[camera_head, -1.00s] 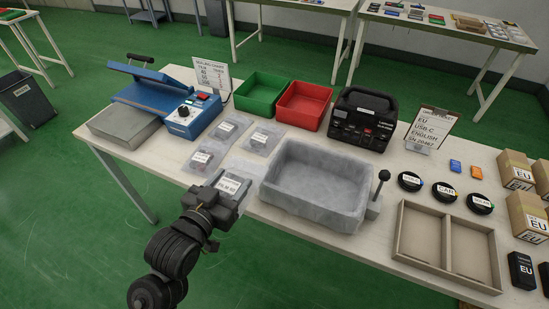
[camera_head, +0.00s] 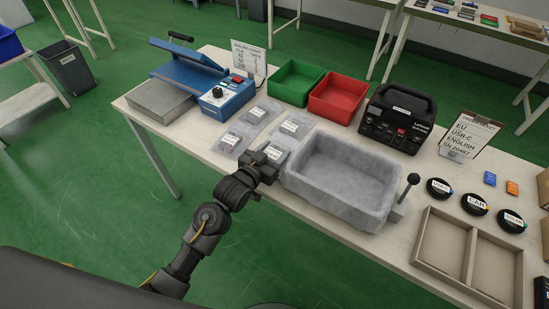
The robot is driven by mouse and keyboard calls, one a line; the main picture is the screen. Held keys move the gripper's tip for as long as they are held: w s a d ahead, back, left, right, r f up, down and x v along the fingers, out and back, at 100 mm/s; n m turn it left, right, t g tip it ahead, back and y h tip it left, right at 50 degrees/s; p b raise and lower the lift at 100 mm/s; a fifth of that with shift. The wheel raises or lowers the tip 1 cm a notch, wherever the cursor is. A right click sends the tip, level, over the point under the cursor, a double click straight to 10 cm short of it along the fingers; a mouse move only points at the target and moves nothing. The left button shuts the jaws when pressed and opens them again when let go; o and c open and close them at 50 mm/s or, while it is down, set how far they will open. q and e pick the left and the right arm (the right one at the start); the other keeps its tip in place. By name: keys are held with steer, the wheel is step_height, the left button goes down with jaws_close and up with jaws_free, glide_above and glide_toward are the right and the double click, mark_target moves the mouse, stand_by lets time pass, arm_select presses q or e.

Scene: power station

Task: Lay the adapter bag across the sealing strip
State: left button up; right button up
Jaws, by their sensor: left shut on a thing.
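The blue sealer (camera_head: 228,97) stands at the back left of the table with its lid (camera_head: 188,54) tilted up. A grey plate (camera_head: 160,104) is in front of it. The sealing strip is too small to make out. My left gripper (camera_head: 266,166) is shut on the near edge of a clear bag with a white label (camera_head: 275,152). I cannot tell whether that bag touches the table. Similar labelled bags lie behind and left of it: one nearby (camera_head: 231,139), one at the back (camera_head: 257,112), one at the right (camera_head: 295,126). My right gripper is not in view.
A grey tub (camera_head: 340,205) with a lever stands close right of my left gripper. Green (camera_head: 295,84) and red (camera_head: 338,97) bins, a black printer (camera_head: 398,119) and a sign (camera_head: 249,60) line the back. A divided tray (camera_head: 440,243) is at the right.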

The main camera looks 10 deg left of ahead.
arm_select(q)
steer(key=shift+w+f, duration=0.1)
steer(key=shift+f, duration=1.45)
steer(key=shift+f, duration=0.15)
steer(key=o, duration=1)
steer(key=shift+r, duration=0.2)
steer(key=v, duration=1.2)
steer(key=shift+f, duration=0.15)
